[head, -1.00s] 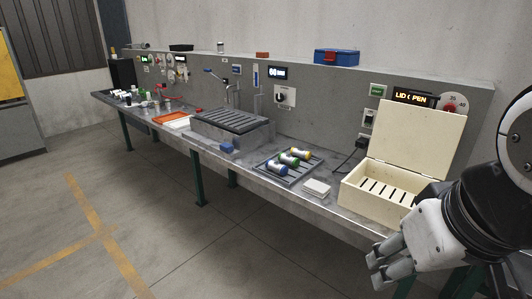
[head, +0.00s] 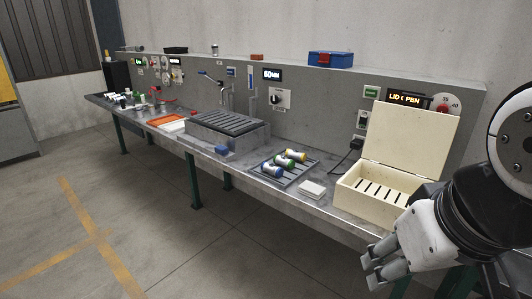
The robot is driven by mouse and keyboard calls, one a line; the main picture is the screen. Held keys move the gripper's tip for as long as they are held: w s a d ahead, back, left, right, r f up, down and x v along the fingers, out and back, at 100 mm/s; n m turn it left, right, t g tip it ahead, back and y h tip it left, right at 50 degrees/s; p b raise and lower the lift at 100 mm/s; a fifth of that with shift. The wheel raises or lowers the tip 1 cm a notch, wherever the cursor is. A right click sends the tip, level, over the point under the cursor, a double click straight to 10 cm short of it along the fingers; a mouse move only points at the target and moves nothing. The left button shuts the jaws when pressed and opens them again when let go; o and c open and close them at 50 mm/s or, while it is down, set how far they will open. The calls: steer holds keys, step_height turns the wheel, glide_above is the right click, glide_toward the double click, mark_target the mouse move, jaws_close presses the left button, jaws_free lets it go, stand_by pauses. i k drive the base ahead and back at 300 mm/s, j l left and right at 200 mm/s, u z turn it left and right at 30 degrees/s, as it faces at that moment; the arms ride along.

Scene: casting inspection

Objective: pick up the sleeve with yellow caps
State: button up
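The sleeve with yellow caps (head: 296,156) lies on a dark slotted rack (head: 299,177) on the bench. It is the rearmost of three pale sleeves lying side by side. The green-capped sleeve (head: 285,162) is in the middle and the blue-capped sleeve (head: 274,170) is nearest the front edge. My gripper (head: 369,271) is at the lower right, in front of the bench and well apart from the sleeves. Its two fingers show a gap between them with nothing in it.
An open cream box (head: 366,207) with its lid raised stands right of the rack. A small white block (head: 312,190) lies between them. A grey slotted unit (head: 222,141) and a blue block (head: 222,150) are to the left. The floor before the bench is clear.

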mark_target(295, 155)
steer(key=i+j+z, duration=0.1)
steer(key=i, duration=0.4)
steer(key=i+j, duration=0.2)
steer(key=i, duration=0.3)
steer(key=i+j+z, duration=0.15)
steer(key=i, duration=0.35)
steer(key=i+j, duration=0.1)
steer(key=i, duration=0.55)
steer(key=z, duration=0.05)
